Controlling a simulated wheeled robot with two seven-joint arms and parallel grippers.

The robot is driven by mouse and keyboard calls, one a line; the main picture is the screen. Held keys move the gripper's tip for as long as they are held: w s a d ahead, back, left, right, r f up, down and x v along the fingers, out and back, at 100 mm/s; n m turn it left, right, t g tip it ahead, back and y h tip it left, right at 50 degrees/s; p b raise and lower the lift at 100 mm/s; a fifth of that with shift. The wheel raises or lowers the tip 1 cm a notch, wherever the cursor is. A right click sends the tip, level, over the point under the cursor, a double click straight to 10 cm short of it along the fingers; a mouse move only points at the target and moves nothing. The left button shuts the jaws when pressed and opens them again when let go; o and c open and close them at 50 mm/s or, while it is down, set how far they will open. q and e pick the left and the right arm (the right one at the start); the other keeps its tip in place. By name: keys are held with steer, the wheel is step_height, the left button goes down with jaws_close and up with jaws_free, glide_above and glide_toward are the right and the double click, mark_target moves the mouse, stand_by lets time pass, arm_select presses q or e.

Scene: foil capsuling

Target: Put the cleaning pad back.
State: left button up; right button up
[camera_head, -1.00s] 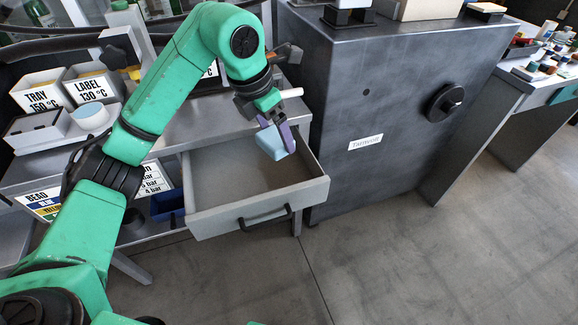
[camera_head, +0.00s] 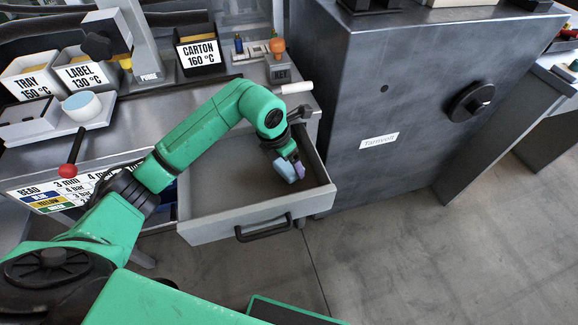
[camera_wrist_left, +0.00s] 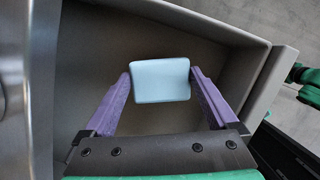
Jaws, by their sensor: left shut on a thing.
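The cleaning pad is a light blue block (camera_head: 283,169); it also shows in the left wrist view (camera_wrist_left: 160,80), between the two purple fingers. My left gripper (camera_head: 290,170) is shut on the pad and holds it inside the open drawer (camera_head: 235,228), toward its right side. In the left wrist view my left gripper (camera_wrist_left: 160,85) points down into the drawer (camera_wrist_left: 88,60), whose grey floor and walls surround the pad. I cannot tell whether the pad touches the drawer floor. My right gripper is not in view.
A large grey metal cabinet (camera_head: 400,90) with a black knob stands right of the drawer. The rest of the drawer looks empty.

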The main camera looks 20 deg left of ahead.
mark_target(287, 166)
arm_select(q)
step_height(287, 166, down, 3)
steer(key=shift+f, duration=0.1)
steer(key=o, duration=1.1)
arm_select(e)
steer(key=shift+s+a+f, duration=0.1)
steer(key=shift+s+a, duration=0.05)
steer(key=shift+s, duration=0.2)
arm_select(q)
steer(key=shift+r, duration=0.2)
steer(key=v, duration=1.2)
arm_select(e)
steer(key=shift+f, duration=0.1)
